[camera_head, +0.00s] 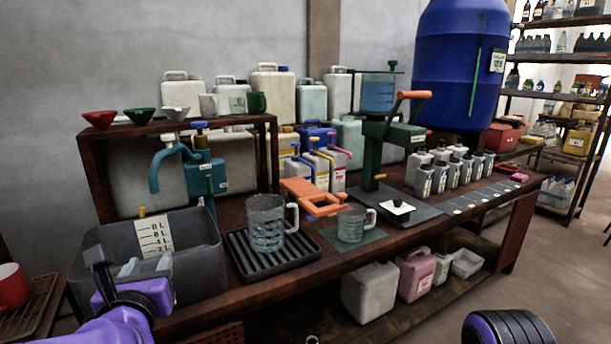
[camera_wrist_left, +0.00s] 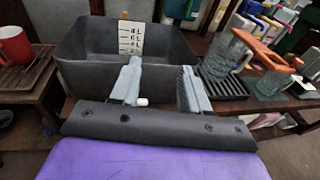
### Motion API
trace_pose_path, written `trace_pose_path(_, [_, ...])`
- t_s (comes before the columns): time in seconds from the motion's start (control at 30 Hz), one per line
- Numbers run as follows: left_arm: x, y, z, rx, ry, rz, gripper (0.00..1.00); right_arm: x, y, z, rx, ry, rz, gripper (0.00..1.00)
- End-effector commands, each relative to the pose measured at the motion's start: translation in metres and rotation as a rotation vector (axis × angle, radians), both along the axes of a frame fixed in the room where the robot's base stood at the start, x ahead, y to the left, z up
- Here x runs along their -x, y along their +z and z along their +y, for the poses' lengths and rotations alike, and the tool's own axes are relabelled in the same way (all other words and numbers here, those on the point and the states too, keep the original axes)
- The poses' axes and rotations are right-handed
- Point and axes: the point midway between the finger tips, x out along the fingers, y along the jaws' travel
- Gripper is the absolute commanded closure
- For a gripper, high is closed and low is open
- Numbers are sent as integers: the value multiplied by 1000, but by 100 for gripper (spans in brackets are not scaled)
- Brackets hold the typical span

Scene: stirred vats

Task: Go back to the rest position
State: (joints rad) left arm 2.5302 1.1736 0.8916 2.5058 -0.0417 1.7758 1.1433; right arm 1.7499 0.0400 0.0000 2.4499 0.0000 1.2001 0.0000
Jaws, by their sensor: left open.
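My left gripper (camera_head: 147,266) is at the lower left in the head view, in front of the grey bin (camera_head: 96,238). In the left wrist view its two pale fingers (camera_wrist_left: 160,70) are apart with nothing between them, and the bin (camera_wrist_left: 85,72) stands beyond them. A purple and black part of my right arm (camera_head: 507,328) shows at the bottom right; my right gripper is out of view.
A ribbed measuring jug (camera_head: 266,228) stands on a black slatted tray (camera_head: 262,270). A smaller jug (camera_head: 351,224) stands on a green mat (camera_head: 372,236). A red mug (camera_head: 12,287) is at the far left. The floor by the bench's right end is clear.

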Motion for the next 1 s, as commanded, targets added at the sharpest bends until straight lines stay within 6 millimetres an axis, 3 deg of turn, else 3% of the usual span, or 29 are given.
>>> trace_pose_path(0.3, [-5, 3, -10, -232, -84, 46, 54, 0, 0, 0, 1, 0, -1, 100])
trace_pose_path(0.47, [-11, -15, -22, -476, -175, 124, 54, 0, 1, 0, 0, 0, 0, 100])
trace_pose_path(0.67, [-14, -83, -48, -878, -371, 319, 54, 0, 10, 0, 0, 0, 0, 100])
trace_pose_path(0.77, [-7, -129, -58, -1080, -499, 431, 54, 0, 17, 0, 0, 0, 0, 100])
trace_pose_path(0.87, [13, -188, -65, -1311, -674, 564, 54, 0, 26, 0, 0, 0, 0, 100])
trace_pose_path(0.97, [54, -257, -59, -1573, -921, 720, 54, 0, 40, 0, 0, 0, 0, 100])
trace_pose_path(1.0, [76, -284, -53, -1677, -1038, 783, 54, 0, 46, 0, 0, 0, 0, 100])
